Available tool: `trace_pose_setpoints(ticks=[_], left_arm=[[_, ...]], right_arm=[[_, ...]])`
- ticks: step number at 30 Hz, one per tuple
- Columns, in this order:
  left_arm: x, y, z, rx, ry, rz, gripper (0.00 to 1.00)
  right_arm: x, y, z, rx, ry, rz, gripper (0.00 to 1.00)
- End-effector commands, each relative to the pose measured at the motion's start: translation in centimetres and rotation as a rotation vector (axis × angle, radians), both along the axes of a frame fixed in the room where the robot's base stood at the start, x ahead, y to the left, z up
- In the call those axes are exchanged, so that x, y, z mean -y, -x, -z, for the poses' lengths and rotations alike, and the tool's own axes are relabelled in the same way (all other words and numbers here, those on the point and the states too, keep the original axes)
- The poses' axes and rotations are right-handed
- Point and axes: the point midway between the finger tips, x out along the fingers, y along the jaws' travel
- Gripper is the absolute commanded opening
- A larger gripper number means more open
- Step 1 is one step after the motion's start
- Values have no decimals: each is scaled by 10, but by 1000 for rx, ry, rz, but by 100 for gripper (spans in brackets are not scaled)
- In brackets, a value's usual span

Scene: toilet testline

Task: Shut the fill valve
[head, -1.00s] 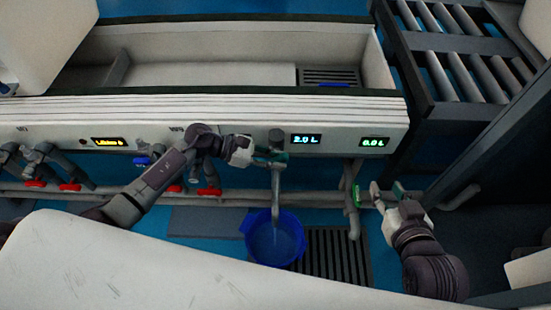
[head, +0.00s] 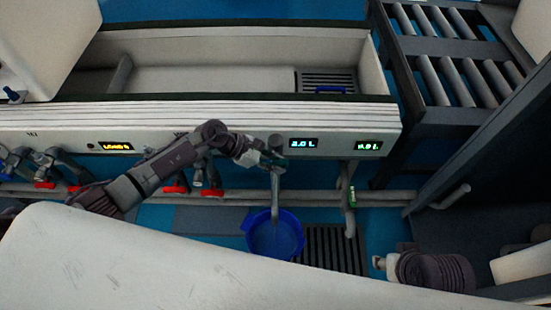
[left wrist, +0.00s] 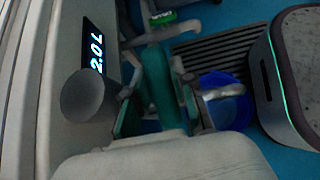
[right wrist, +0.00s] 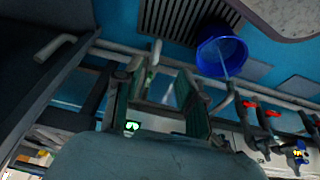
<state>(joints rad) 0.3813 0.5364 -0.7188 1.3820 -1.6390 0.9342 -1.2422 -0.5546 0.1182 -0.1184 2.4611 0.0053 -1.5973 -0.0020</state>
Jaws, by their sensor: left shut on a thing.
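The fill valve (head: 277,160) sits on the front of the white line, above a grey spout (head: 276,190) that points down to a blue bucket (head: 262,240). My left gripper (head: 268,158) is at the valve, shut on its handle. In the left wrist view, a teal part (left wrist: 158,85) shows between the fingers; the exact handle angle is unclear. The bucket also shows in the left wrist view (left wrist: 230,110) and the right wrist view (right wrist: 222,50). My right gripper (right wrist: 157,105) is open and empty, low at the right in the head view (head: 380,262).
A lit display (head: 303,143) beside the valve seems to read 2.0 L; another (head: 368,146) is to its right. Red-handled valves (head: 175,189) line the pipe at left. A floor grate (head: 335,250) lies right of the bucket. A roller conveyor (head: 440,60) stands at back right.

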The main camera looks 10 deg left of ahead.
Motion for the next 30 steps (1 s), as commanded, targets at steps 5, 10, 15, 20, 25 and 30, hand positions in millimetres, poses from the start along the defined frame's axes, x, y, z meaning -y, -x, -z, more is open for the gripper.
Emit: trace_pose_setpoints(ticks=[5,10,15,20,25,30], left_arm=[[0,3,-2,-21,-70,8,0],[1,3,-3,-36,-148,7,0],[1,3,-2,-53,-237,7,0],[1,3,0,-71,-311,6,0],[0,3,2,-84,-374,6,0],[1,4,3,-93,-415,5,0]], right_arm=[[-2,-12,40,-28,1,-2,40],[-4,-16,93,-57,3,-7,40],[-4,-7,149,-85,4,-13,40],[-2,9,189,-106,6,-17,40],[1,26,218,-124,9,-21,40],[2,39,235,-133,9,-23,40]])
